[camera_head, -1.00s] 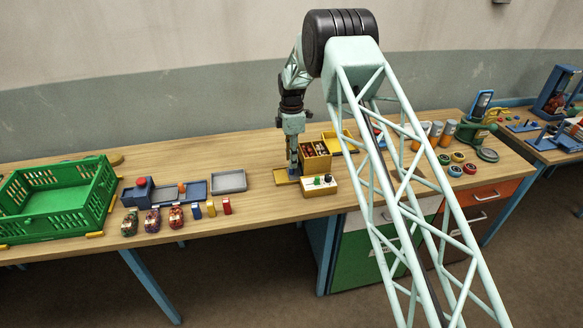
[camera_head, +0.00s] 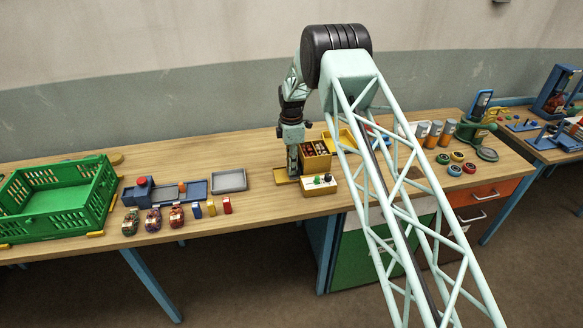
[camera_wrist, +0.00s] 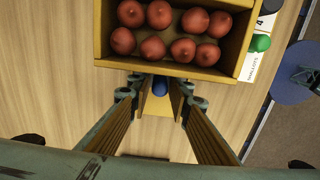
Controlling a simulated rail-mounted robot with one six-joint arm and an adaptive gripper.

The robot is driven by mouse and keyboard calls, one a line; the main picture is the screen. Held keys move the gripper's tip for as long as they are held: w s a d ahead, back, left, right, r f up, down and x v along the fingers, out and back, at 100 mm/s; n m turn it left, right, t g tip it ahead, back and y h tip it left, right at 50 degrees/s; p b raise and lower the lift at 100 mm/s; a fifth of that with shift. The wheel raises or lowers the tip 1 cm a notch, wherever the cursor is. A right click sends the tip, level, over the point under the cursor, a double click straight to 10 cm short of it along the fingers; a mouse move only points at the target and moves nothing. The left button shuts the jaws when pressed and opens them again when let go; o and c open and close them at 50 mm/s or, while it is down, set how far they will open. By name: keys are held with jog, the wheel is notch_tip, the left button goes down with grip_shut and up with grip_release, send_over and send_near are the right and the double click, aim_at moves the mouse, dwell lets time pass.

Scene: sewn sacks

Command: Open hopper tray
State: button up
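The hopper is a yellow wooden box (camera_head: 316,163) near the middle of the bench. In the wrist view its yellow wall (camera_wrist: 170,67) encloses several round red pieces. A small blue knob (camera_wrist: 160,86) sticks out from the box's near side, above a yellow strip (camera_wrist: 160,104). My gripper (camera_wrist: 160,92) points at that side, its two fingers apart with the knob between their tips. Gaps seem to remain beside the knob; contact is not clear. In the head view my gripper (camera_head: 293,170) is low at the box's left side, and the knob is hidden there.
A white-topped panel (camera_head: 318,187) with green and dark knobs stands at the box's front. A yellow tray (camera_head: 343,139) lies behind it, partly hidden by my arm. A grey tray (camera_head: 229,181), small packets and a green crate (camera_head: 57,201) are left. Bare bench lies behind.

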grip_shut()
jog(key=s+a+b, duration=0.1)
jog(key=a, duration=0.2)
jog(key=s+a+b, duration=0.1)
jog(key=a, duration=0.2)
jog(key=s+a+b, duration=0.1)
jog(key=a, duration=0.3)
jog(key=shift+a, duration=0.1)
jog(key=shift+o, duration=2)
grip_release()
jog(key=shift+r, duration=0.1)
notch_tip(320, 180, up, 12)
